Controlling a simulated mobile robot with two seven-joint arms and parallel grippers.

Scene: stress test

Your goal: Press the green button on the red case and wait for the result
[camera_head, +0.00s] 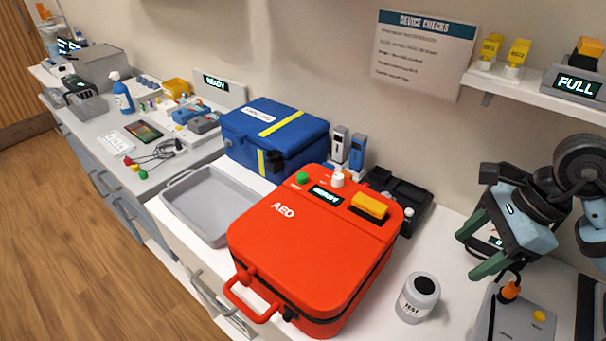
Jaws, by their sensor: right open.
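The red case (300,240), marked AED, lies on the white counter in the middle of the head view. Its green button (303,178) sits at the upper left of its top face and is uncovered. A small lit display (326,194) beside the button seems to read READY. A white knob (337,180) and a yellow-orange block (369,205) are also on the top. My right gripper (474,250) is at the right, with green fingers apart and nothing seen between them. It is well away from the case. My left gripper is not in view.
A grey tray (176,209) and a blue case (237,137) stand left of and behind the red case. A grey jar (417,298) stands at its right. A dark tray (418,195) lies behind it. A wall shelf (530,92) overhangs at the upper right.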

